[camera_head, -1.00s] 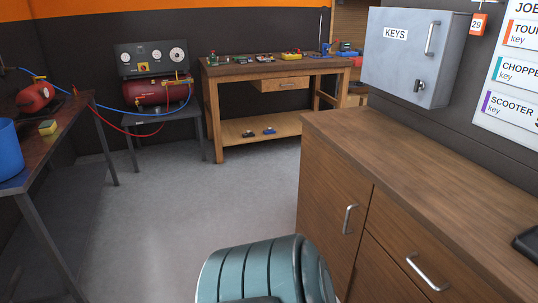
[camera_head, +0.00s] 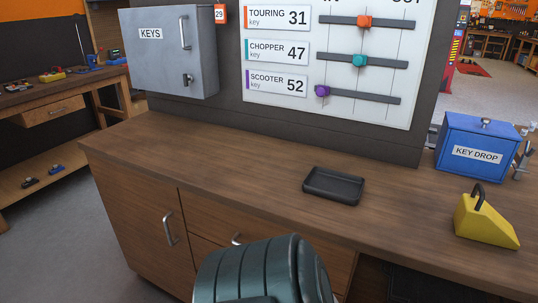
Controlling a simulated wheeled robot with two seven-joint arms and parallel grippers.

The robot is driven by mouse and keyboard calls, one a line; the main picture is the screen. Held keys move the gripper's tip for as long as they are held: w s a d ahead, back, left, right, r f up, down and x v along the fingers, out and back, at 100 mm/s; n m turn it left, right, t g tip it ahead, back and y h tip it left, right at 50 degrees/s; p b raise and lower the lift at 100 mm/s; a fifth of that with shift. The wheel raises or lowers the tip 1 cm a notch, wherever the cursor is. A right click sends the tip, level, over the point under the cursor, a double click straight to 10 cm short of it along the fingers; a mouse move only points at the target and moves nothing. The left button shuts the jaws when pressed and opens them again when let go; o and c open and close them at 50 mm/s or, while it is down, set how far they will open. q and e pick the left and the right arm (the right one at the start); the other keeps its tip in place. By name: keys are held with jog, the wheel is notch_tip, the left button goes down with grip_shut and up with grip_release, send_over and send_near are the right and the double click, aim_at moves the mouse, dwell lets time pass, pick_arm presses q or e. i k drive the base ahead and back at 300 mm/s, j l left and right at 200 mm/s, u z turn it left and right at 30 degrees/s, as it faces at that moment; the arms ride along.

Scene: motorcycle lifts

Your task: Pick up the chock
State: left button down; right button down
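The chock (camera_head: 484,222) is a yellow wedge with a dark loop handle on top. It sits upright on the right part of the wooden counter (camera_head: 240,168), in front of the blue key drop box. Nothing holds it. Neither of my grippers shows in the head view. A rounded teal part of my own body is at the bottom centre.
A black tray (camera_head: 333,186) lies mid-counter. The blue key drop box (camera_head: 479,147) stands behind the chock. A grey key cabinet (camera_head: 170,52) and a job board with sliders (camera_head: 330,60) are on the wall. The counter left of the tray is clear.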

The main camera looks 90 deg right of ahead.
aim_at(474, 219)
jog(key=z, duration=4.2)
